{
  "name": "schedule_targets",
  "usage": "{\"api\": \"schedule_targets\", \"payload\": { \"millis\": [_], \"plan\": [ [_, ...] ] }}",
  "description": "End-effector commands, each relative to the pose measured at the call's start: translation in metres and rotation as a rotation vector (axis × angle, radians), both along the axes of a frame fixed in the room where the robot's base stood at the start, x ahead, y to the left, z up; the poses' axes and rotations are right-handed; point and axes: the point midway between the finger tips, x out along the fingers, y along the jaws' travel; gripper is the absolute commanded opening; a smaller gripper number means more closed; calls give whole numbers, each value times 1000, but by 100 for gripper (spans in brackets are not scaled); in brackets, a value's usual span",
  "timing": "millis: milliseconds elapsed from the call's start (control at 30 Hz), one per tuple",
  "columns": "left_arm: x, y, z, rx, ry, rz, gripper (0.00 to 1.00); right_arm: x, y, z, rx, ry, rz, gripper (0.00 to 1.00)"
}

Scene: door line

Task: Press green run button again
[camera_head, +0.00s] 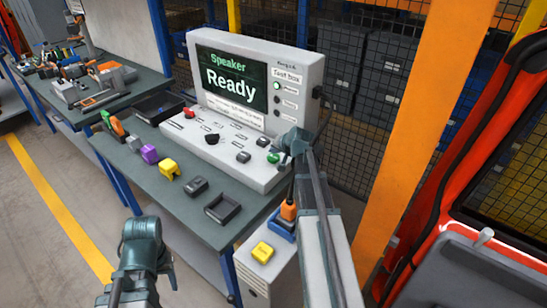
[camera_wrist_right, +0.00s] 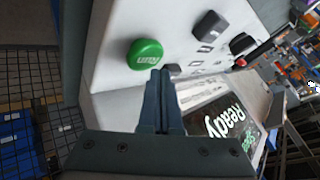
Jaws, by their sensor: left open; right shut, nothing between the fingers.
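The test box (camera_head: 228,130) is a white console with a screen (camera_head: 231,80) that reads "Speaker" and "Ready". The green run button (camera_head: 273,157) sits at the right end of its sloped panel, and it shows large and round in the right wrist view (camera_wrist_right: 145,53). My right gripper (camera_head: 284,153) is shut and empty, with its tips close to the green button. In the right wrist view the fingertips (camera_wrist_right: 160,75) lie just below the button's edge; I cannot tell whether they touch it. My left gripper (camera_head: 140,228) is in front of the bench, away from the panel.
A red button (camera_head: 189,112) and several dark knobs sit on the panel. An orange post (camera_head: 420,110) stands to the right.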

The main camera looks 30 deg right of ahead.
Motion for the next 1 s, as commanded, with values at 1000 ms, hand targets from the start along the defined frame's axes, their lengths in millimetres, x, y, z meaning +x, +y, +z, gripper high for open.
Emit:
{"api": "schedule_targets", "payload": {
  "millis": [1000],
  "plan": [
    [0,0,-9,0,0,0,55,0,0,-9,0,0,0,0]
  ]
}}
